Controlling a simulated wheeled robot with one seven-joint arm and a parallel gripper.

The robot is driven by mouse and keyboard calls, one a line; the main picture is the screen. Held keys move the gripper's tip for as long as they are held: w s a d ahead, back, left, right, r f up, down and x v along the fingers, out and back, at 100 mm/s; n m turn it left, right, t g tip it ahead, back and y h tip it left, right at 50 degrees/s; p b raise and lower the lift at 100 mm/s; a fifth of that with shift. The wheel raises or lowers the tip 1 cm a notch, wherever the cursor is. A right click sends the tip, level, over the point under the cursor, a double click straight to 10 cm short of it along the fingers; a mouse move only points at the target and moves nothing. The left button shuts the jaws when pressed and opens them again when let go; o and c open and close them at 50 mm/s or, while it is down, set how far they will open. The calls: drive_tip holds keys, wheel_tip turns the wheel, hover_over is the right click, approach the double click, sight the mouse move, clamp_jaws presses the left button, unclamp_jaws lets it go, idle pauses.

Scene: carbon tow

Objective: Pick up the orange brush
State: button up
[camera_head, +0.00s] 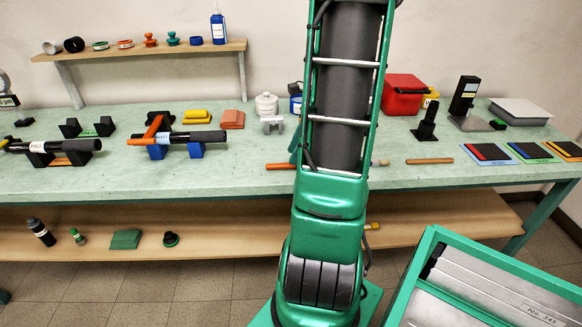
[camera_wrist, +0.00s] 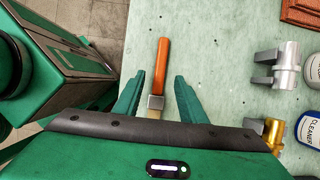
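The orange brush lies flat on the pale green bench. In the wrist view its orange handle (camera_wrist: 161,62) points away from my gripper, and its metal ferrule and pale bristles are nearest the palm. In the head view the handle end (camera_head: 280,167) shows left of my arm, near the bench's front edge; the rest is hidden behind the arm. My gripper (camera_wrist: 158,78) is open and empty, one green finger on each side of the brush in the wrist view. The fingers do not touch it; their height above the bench is unclear. My arm mostly hides the gripper in the head view.
A silver metal part (camera_wrist: 280,65), a gold fitting (camera_wrist: 273,134) and a cleaner container (camera_wrist: 308,130) stand to the right in the wrist view. A wooden stick (camera_head: 429,161) lies right of my arm. The bench around the brush is clear.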

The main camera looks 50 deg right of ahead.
sight(287, 164)
drive_tip(key=shift+x, duration=1.8)
drive_tip(key=shift+w+a, duration=0.1)
clamp_jaws()
drive_tip(key=shift+r, duration=0.15)
drive_tip(key=shift+r, duration=0.6)
wheel_tip(287, 164, up, 3)
drive_tip(key=shift+f, duration=0.1)
drive_tip(key=a+r, duration=0.6)
drive_tip(key=a, duration=0.5)
drive_tip(key=shift+a+r, duration=0.35)
drive_tip(key=shift+r, duration=0.05)
